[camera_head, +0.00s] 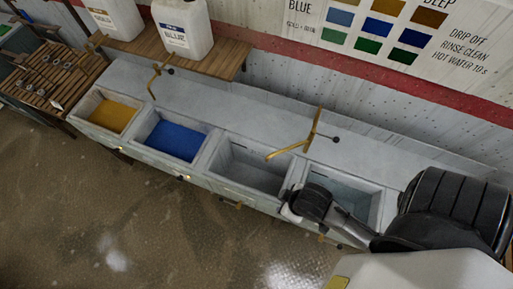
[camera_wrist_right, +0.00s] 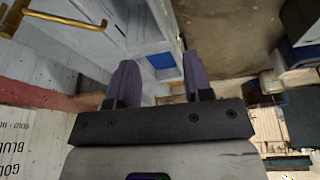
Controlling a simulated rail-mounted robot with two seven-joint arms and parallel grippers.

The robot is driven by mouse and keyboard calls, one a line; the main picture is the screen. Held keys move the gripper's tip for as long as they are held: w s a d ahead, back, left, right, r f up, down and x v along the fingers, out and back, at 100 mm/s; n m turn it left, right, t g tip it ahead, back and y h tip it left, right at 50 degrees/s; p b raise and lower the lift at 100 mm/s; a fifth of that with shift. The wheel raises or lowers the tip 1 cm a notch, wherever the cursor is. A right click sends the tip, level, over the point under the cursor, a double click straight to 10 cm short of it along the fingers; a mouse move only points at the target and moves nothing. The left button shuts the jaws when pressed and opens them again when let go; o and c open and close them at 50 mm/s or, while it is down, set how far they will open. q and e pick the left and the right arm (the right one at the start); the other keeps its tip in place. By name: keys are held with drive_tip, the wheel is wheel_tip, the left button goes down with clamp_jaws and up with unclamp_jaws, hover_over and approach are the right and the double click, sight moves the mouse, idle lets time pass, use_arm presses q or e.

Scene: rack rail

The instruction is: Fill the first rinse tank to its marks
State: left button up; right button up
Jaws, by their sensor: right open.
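A row of four tanks is set in a pale grey counter in the head view. The third tank (camera_head: 251,168) and fourth tank (camera_head: 343,187) look grey inside with no coloured liquid; I cannot make out fill marks or a water level. A brass tap (camera_head: 312,130) stands behind them, its spout reaching left over the back of the third tank. No stream shows. My right arm covers part of the fourth tank. In the right wrist view my right gripper (camera_wrist_right: 160,62) is open and empty, its purple fingers apart. My left gripper is not in view.
The yellow tank (camera_head: 105,114) and blue tank (camera_head: 175,140) are on the left. A second brass tap (camera_head: 155,78) stands behind the blue one. White jugs (camera_head: 184,28) stand on a wooden shelf (camera_head: 226,55). A slatted wooden table (camera_head: 48,84) is far left. The floor in front is clear.

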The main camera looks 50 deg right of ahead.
drive_tip(key=shift+c, duration=0.7)
drive_tip(key=shift+w, duration=0.1)
